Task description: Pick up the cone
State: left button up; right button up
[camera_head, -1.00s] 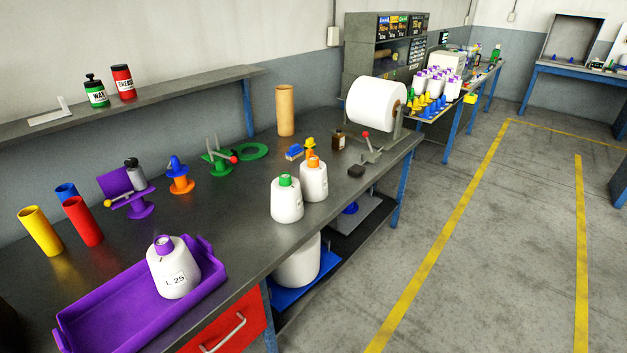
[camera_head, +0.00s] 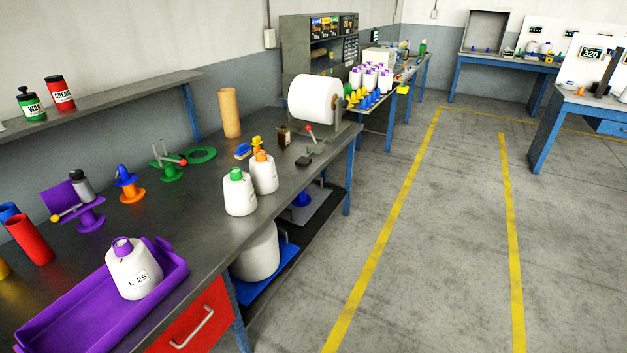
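Several white yarn cones are in view, and I cannot tell which one is the task's cone. A cone with a purple top (camera_head: 133,272), labelled "L 25" or similar, stands in a purple tray (camera_head: 62,318) at the near left of the workbench. A cone with a green top (camera_head: 239,196) and a cone with an orange top (camera_head: 264,174) stand side by side near the bench's right edge. A larger white cone (camera_head: 256,252) is on a blue base below the bench. Neither of my grippers is in view.
The grey workbench (camera_head: 190,235) also holds coloured tubes, a cardboard tube (camera_head: 229,112) and a big white roll (camera_head: 315,99). A far table carries several purple-topped cones (camera_head: 371,77). Open concrete floor (camera_head: 430,230) with yellow lines lies to the right.

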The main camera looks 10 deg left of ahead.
aim_at(263, 170)
jog(key=u, duration=0.15)
jog(key=k, duration=0.15)
jog(key=z, duration=1.2)
jog(key=i, duration=1.6)
jog(key=u, duration=0.5)
jog(key=i, duration=1)
jog(key=u, duration=1.3)
jog(key=i, duration=0.5)
jog(key=u, duration=0.4)
